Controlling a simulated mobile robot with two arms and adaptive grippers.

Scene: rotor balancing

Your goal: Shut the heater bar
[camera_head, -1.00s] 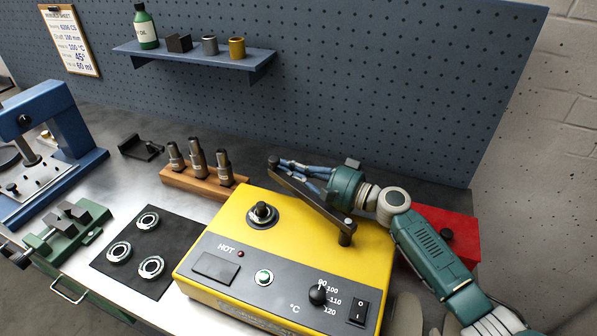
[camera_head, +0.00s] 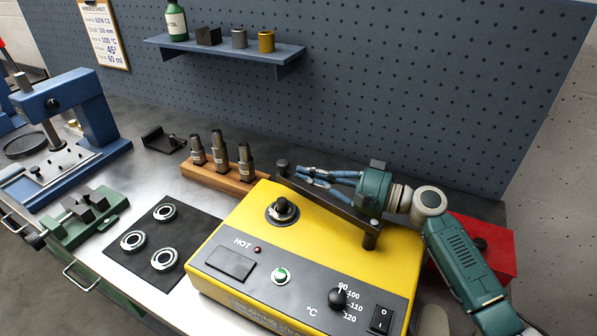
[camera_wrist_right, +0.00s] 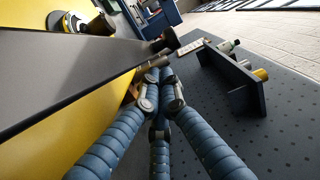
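The heater bar (camera_head: 330,203) is a dark flat bar above the back right of the yellow heater (camera_head: 235,215). It runs from a post at the heater's right side to a dark knob at its far left end, behind the heater's round top post (camera_head: 282,209). My right gripper (camera_head: 302,171) is just behind the bar, its blue fingers drawn together and pointing left along it. In the right wrist view the fingertips (camera_wrist_right: 155,78) meet near the bar (camera_wrist_right: 75,72) and hold nothing visible; contact cannot be told. My left gripper is out of view.
A wooden block with several metal tools (camera_head: 215,178) stands left of the heater. A black mat (camera_head: 195,226) with rings lies in front of it. A red box (camera_head: 490,243) is at the right, by my arm. A shelf (camera_head: 220,48) hangs on the pegboard behind.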

